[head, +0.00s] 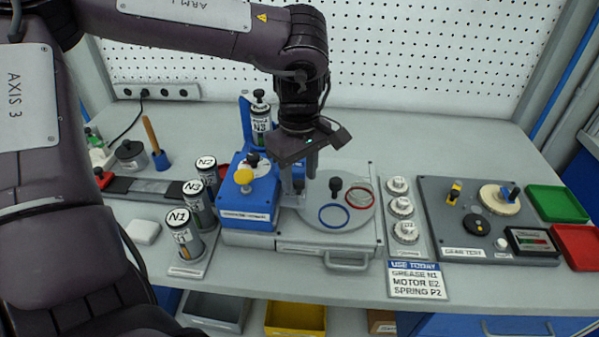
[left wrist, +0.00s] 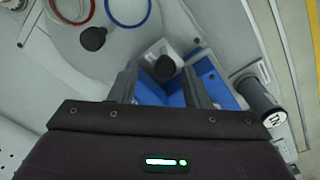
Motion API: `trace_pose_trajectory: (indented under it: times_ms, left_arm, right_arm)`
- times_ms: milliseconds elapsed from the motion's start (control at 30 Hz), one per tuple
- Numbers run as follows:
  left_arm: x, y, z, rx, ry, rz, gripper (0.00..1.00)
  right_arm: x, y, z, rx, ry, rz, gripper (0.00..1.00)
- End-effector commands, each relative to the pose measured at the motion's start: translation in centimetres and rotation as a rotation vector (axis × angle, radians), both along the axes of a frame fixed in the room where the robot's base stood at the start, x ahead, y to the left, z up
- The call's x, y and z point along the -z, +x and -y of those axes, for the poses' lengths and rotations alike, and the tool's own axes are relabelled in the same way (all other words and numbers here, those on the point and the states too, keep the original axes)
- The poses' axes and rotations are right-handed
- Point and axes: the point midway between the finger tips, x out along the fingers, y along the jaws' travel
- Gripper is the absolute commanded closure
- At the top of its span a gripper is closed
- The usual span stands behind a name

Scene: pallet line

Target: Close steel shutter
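The steel shutter seems to be the small grey metal plate (head: 291,201) with a dark knob, at the right side of the blue box (head: 248,208). In the left wrist view a light grey plate (left wrist: 158,49) carries a black knob (left wrist: 165,68), beside blue walls. My left gripper (head: 301,170) points down just above this plate. Its two fingers stand apart, and in the left wrist view (left wrist: 160,82) the knob shows in line with the gap between them. I cannot tell whether they touch it. My right gripper is not in view.
A round grey disc (head: 324,217) with a black knob and red and blue rings lies right of the plate. Canisters (head: 184,236) stand at left, and another canister (head: 261,125) stands behind the box. White gears (head: 401,206) and a gear board (head: 463,240) lie farther right.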

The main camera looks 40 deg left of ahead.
Motion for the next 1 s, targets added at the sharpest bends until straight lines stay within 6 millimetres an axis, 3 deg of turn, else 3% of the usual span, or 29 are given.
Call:
trace_pose_trajectory:
  times_ms: [233, 500, 700, 1000]
  left_arm:
    - [-0.8, 0.0, 0.0, 0.002, 0.001, 0.0, 0.57]
    - [-5.3, 0.0, 0.0, 0.0, 0.001, 0.002, 0.57]
    - [-7.5, 0.0, -0.1, 0.0, 0.002, 0.0, 0.57]
    - [-7.8, 0.0, -0.1, 0.0, -0.001, -0.002, 0.57]
  right_arm:
    - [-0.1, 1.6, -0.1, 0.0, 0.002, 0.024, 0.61]
    - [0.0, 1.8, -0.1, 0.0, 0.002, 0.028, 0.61]
    - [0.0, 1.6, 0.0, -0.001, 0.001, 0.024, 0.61]
    - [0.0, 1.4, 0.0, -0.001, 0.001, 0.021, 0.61]
